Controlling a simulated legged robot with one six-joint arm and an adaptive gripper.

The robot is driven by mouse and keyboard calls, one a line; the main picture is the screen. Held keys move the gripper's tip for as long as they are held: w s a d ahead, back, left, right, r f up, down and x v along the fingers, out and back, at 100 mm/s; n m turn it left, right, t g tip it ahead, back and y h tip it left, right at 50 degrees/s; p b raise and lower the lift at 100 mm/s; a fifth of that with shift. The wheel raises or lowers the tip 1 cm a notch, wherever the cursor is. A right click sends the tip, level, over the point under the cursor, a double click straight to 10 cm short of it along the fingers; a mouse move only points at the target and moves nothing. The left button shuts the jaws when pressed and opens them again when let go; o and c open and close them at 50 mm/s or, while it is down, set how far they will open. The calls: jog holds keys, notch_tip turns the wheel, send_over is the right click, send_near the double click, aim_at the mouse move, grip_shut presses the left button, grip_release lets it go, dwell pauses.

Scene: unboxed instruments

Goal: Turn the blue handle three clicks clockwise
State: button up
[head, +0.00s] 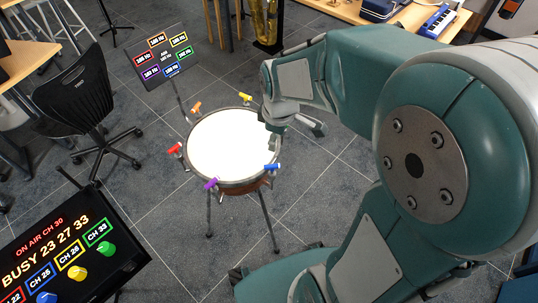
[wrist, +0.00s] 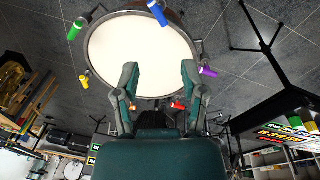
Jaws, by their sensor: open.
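The blue handle (head: 271,168) sits on the near right rim of a round drum (head: 232,185) with a white head. In the wrist view the blue handle (wrist: 158,14) is at the top edge, beyond my fingertips and roughly centred between their lines. My gripper (head: 294,128) is at the drum's right side, above and behind the blue handle in the head view. In the wrist view my gripper (wrist: 160,72) is open, with nothing between its fingers. The blue handle is apart from the fingers. The green handle (wrist: 75,30) shows only in the wrist view.
Other handles ring the drum: orange (head: 196,107), yellow (head: 245,98), red (head: 175,149) and purple (head: 211,183). A board with coloured Hz labels (head: 166,60) stands behind it. A black channel panel (head: 70,255) is at lower left. A black chair (head: 78,92) stands left.

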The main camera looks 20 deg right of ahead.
aim_at(272, 165)
jog(key=w+f+n, duration=0.1)
jog(key=f, duration=0.1)
jog(key=f+n+g, duration=0.1)
jog(key=f, duration=0.1)
jog(key=w+f+n, duration=0.1)
jog(key=f, duration=0.1)
jog(key=shift+w+f, duration=0.3)
jog(key=shift+f, duration=0.05)
jog(key=shift+n, duration=0.3)
notch_tip(272, 165, down, 11)
jog(key=shift+r, duration=0.1)
